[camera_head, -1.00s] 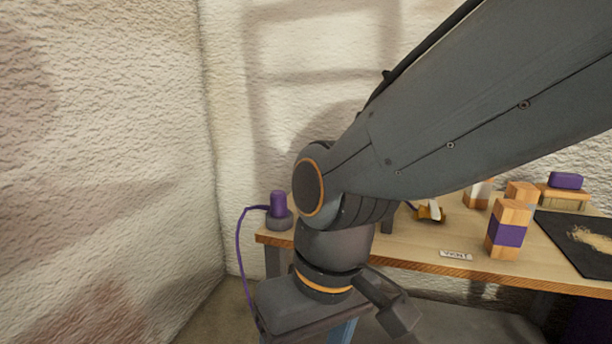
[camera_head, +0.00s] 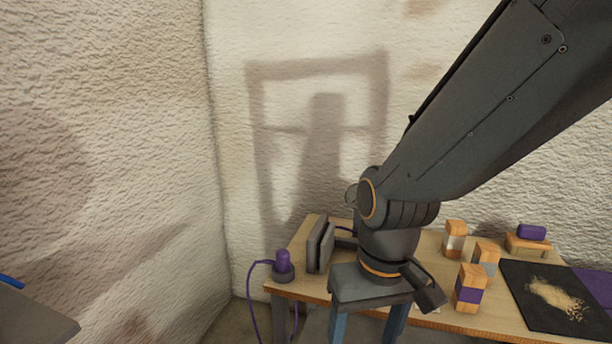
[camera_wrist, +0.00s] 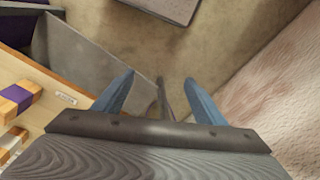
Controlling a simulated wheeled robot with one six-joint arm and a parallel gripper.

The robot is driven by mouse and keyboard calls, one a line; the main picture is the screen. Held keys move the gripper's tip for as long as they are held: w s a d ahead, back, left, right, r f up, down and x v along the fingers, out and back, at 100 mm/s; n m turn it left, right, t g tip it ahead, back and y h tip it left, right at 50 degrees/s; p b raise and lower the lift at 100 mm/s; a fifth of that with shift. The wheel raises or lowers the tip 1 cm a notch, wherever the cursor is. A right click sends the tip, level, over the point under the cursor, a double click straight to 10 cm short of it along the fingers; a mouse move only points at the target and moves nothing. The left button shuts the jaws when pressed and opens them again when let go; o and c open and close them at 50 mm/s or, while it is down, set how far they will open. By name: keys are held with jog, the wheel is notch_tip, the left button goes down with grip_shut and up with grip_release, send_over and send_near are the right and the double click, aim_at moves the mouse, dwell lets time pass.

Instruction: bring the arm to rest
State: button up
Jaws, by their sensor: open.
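My arm reaches down from the upper right in the head view. My gripper (camera_head: 366,328) points downward at the lower middle, in front of the workbench's (camera_head: 312,291) near edge. Its two blue fingers stand apart with nothing between them. The wrist view also shows my gripper (camera_wrist: 160,84), with its fingers spread above the floor (camera_wrist: 205,55) and clear of the workbench on the left. The fingertips are cut off at the bottom of the head view.
On the workbench are a purple-topped knob (camera_head: 283,262) with a cable, a grey plated device (camera_head: 318,246), several wooden blocks (camera_head: 470,274), a black mat (camera_head: 518,296) with shavings, and a purple block (camera_head: 532,232) on a stand. A grey surface (camera_head: 30,322) is at lower left.

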jog(key=s+d+r+m+p, duration=0.2)
jog(key=d+r+p, duration=0.8)
jog(key=p, duration=0.4)
jog(key=shift+r+m+h, duration=0.3)
jog(key=shift+r+h, duration=0.1)
jog(key=shift+r, duration=0.5)
jog(key=shift+s, duration=0.1)
